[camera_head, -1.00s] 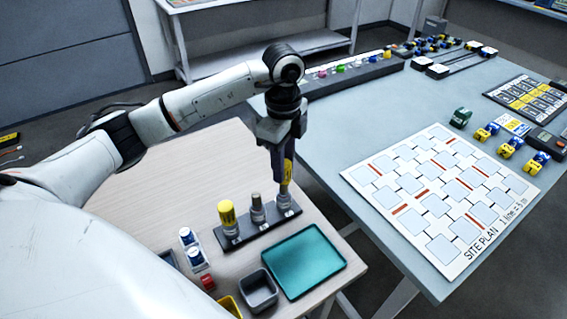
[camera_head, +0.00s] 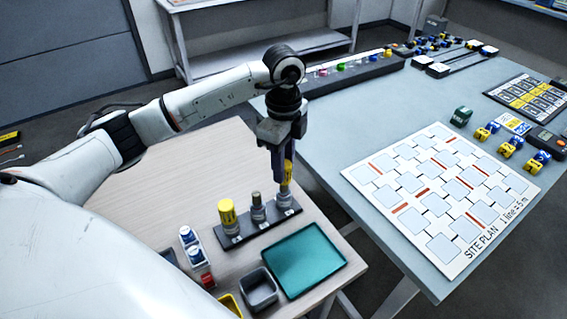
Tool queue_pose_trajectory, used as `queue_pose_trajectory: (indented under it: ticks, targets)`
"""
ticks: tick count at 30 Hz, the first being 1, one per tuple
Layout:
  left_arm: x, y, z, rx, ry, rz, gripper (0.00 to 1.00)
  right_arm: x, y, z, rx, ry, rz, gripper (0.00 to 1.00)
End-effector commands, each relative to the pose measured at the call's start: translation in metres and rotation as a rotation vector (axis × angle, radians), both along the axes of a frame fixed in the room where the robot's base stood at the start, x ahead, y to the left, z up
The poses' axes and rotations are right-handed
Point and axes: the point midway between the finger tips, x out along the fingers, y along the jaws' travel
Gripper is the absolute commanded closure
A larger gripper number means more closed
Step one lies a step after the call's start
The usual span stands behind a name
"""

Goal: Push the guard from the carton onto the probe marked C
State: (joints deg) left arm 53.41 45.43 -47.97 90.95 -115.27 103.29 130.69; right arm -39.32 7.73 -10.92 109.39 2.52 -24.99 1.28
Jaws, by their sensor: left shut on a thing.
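A dark rack (camera_head: 245,236) on the wooden table holds upright probes in a row. The left probe wears a yellow guard (camera_head: 228,214). The middle probe (camera_head: 257,205) is bare grey metal. My left gripper (camera_head: 280,172) points down over the right end of the rack. It is shut on a yellow guard (camera_head: 287,174), which sits in line with the right-hand probe (camera_head: 284,200) and appears to be on it. The fingers hide part of this guard. The rack's letters are too small to read. My right gripper is not in view, and I cannot tell which container is the carton.
A teal tray (camera_head: 304,262) and a grey bin (camera_head: 259,290) stand in front of the rack. A yellow container (camera_head: 229,306) and small blue-and-white items (camera_head: 190,246) are nearby. A grey table with a site plan (camera_head: 440,195) stands to the right.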

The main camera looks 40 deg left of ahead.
Motion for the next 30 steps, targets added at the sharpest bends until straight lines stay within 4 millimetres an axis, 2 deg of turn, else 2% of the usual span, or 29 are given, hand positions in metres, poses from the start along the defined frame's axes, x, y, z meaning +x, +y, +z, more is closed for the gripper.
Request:
queue_pose_trajectory:
  ticks: [19,30]
  targets:
    - [0.000,0.000,-0.017,0.000,0.000,0.000,0.93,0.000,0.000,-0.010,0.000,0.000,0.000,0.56]
    - [0.000,0.000,-0.018,0.000,0.000,0.000,0.93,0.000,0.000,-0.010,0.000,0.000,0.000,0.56]
